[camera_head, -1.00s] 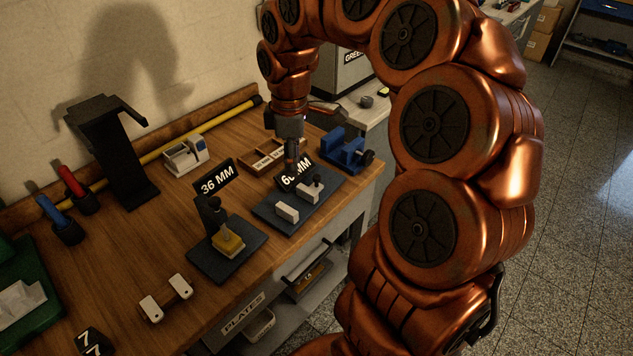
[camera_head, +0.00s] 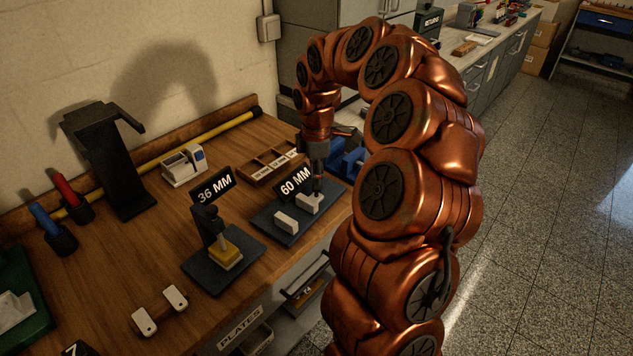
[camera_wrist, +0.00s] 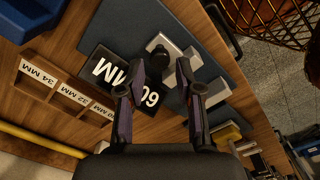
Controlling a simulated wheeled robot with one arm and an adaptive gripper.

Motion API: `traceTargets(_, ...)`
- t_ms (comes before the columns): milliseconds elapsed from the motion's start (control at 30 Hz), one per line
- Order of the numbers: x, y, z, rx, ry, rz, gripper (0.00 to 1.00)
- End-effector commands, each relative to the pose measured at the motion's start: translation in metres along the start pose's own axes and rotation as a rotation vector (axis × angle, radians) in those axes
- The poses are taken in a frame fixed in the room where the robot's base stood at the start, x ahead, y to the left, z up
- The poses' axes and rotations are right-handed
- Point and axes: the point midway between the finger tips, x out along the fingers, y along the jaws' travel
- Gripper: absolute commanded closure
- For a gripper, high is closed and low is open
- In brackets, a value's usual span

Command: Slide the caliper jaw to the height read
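The caliper is a dark plate (camera_head: 262,222) with two pale grey jaw blocks. One jaw block (camera_head: 286,222) is nearer and the other (camera_head: 309,203) farther, with a gap between them. A black sign reading 60 MM (camera_head: 294,182) stands behind them. The farther block carries a black knob, clear in the wrist view (camera_wrist: 158,54). My gripper (camera_head: 317,178) points down over the farther block. A height gauge (camera_head: 212,226) with a 36 MM sign (camera_head: 212,189) holds a yellow block (camera_head: 228,255).
A compartment tray (camera_head: 262,172) with MM labels lies behind the caliper. A blue vise (camera_head: 347,162) stands to its right, partly behind my arm. A grey-white device (camera_head: 184,166) and a black stand (camera_head: 108,160) are at the back left. Bare wood (camera_head: 130,265) lies front left.

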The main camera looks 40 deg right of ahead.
Motion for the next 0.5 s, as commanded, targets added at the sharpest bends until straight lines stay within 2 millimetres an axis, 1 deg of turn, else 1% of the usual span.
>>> traceTargets(33,0.007,-0.001,0.001,0.001,-0.001,-0.005,0.65)
traceTargets(100,0.016,-0.001,0.001,0.001,-0.001,-0.005,0.65)
traceTargets(200,0.024,0.0,0.0,0.002,0.0,-0.002,0.65)
traceTargets(300,0.027,0.0,0.0,0.002,0.001,0.0,0.65)
traceTargets(500,0.027,0.0,0.0,0.002,0.001,0.0,0.66)
